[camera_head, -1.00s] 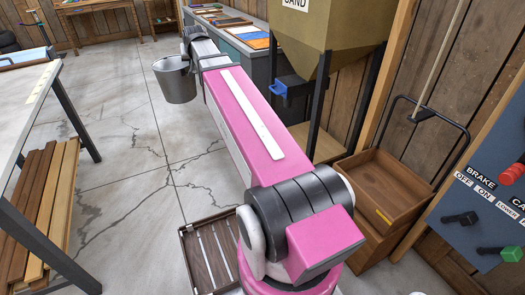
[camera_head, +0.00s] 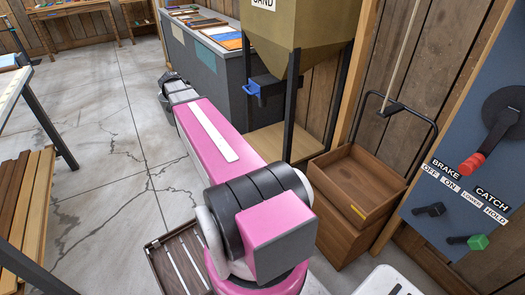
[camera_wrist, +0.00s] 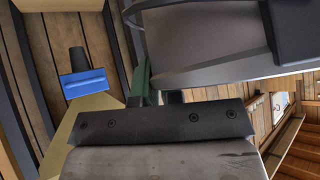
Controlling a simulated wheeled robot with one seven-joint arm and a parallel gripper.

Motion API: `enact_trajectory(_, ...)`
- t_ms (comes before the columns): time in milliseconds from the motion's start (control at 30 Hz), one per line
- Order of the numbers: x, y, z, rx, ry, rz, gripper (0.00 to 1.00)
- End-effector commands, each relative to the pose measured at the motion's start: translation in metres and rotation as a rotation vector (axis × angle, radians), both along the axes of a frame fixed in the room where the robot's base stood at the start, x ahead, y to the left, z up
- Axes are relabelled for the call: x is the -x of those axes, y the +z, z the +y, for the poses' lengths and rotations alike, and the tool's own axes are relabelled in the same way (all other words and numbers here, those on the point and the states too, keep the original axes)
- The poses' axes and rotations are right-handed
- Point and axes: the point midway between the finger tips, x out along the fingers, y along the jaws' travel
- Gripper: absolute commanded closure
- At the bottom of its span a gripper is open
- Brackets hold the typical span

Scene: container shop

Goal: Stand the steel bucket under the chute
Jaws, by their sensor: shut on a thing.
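The sand hopper (camera_head: 290,25) stands on dark legs at the top right in the head view. A blue piece (camera_head: 252,88) sits at its narrow lower end, above a pale wooden base board (camera_head: 270,141). The blue piece also shows at the left in the wrist view (camera_wrist: 85,83). The steel bucket (camera_wrist: 205,45) fills the upper part of the wrist view as a grey curved surface with a rim. My gripper (camera_wrist: 158,97) is shut on it; the exact contact is partly hidden.
An open wooden box (camera_head: 355,185) stands right of the hopper. A control panel (camera_head: 470,170) with brake and catch levers is at the right. A slatted crate (camera_head: 180,262) lies near my base. A workbench (camera_head: 205,60) adjoins the hopper. The floor left of my arm is clear.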

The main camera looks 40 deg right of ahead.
Motion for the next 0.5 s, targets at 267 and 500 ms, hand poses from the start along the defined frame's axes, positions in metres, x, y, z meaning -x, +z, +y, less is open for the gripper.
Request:
enact_trajectory(267, 0.024, -0.084, -0.094, 0.0, -0.442, 0.003, 1.0)
enact_trajectory(500, 0.059, -0.143, -0.161, -0.002, -0.775, -0.001, 1.0)
